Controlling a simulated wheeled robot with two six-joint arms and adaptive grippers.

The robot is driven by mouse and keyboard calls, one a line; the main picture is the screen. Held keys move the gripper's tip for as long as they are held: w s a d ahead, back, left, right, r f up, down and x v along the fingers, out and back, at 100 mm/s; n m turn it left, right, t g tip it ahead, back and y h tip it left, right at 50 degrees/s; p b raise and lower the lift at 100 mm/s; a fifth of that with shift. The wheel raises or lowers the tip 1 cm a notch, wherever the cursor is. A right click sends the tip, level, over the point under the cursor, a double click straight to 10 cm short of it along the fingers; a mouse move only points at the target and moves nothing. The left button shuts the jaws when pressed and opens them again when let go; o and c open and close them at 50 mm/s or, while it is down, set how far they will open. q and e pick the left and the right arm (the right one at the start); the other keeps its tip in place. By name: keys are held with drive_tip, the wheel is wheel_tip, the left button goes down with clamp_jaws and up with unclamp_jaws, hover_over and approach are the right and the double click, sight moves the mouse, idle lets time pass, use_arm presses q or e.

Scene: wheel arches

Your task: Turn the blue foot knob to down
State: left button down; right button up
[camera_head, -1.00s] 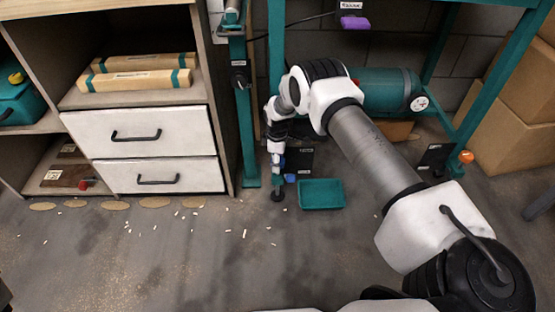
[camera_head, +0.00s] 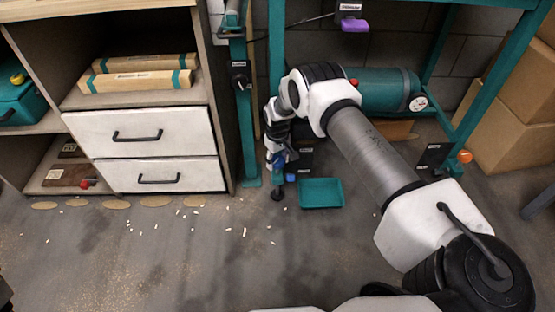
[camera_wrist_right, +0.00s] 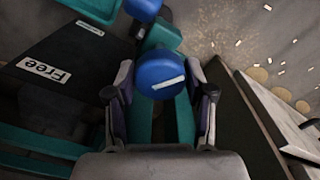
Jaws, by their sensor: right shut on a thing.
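The blue knob (camera_wrist_right: 160,78) has a white line on its face. In the right wrist view it sits between the two fingers of my right gripper (camera_wrist_right: 162,100), which is shut on it. The white line lies nearly level in that view, slightly tilted. In the head view my right gripper (camera_head: 279,162) is low at the teal frame's front leg. A small blue part (camera_head: 290,177) shows beside it; I cannot tell whether it is the held knob. Another blue part (camera_wrist_right: 143,8) shows beyond the knob in the wrist view. My left gripper is not in view.
A dark plate labelled "Free" (camera_wrist_right: 45,70) is beside the knob. A teal tray (camera_head: 320,195) lies on the floor to the right of the leg. A cabinet with white drawers (camera_head: 150,160) stands to the left. Small pale scraps lie on the open floor.

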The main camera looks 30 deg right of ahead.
idle(0.3)
drive_tip(key=o, duration=1.2)
drive_tip(key=shift+c, duration=0.2)
